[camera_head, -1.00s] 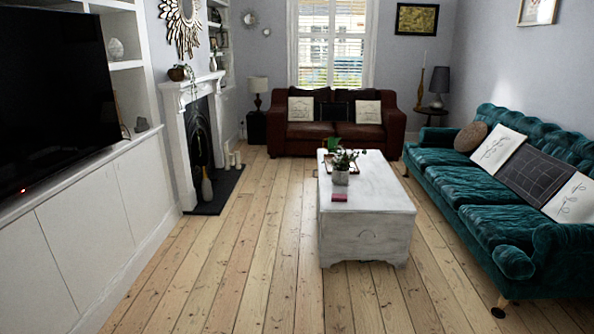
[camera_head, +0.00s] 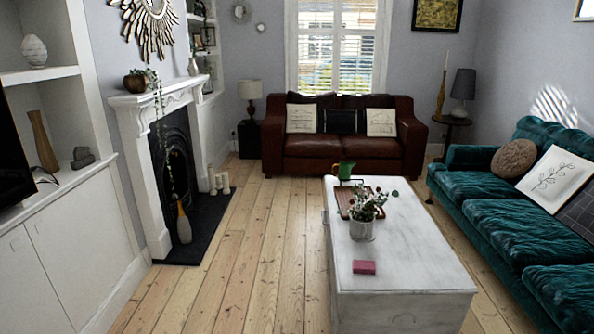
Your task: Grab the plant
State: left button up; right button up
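A potted plant (camera_head: 362,213) with green leaves and a grey pot stands upright on the white chest-like coffee table (camera_head: 410,262), near its left side. Another plant (camera_head: 142,82) in a round brown pot sits on the fireplace mantel at the left, with a strand trailing down. Neither of my grippers shows in the head view.
A pink block (camera_head: 364,267) lies on the table in front of the plant. A tray (camera_head: 345,200) and a green watering can (camera_head: 344,170) are behind it. A teal sofa (camera_head: 510,221) stands right. Bare floor (camera_head: 270,250) is clear left of the table.

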aim_at(363, 217)
jog(key=i+u, duration=0.1)
jog(key=i, duration=0.6)
jog(key=i+l, duration=0.15)
jog(key=i, duration=0.6)
jog(key=i+l+u, duration=0.15)
jog(key=i, duration=0.55)
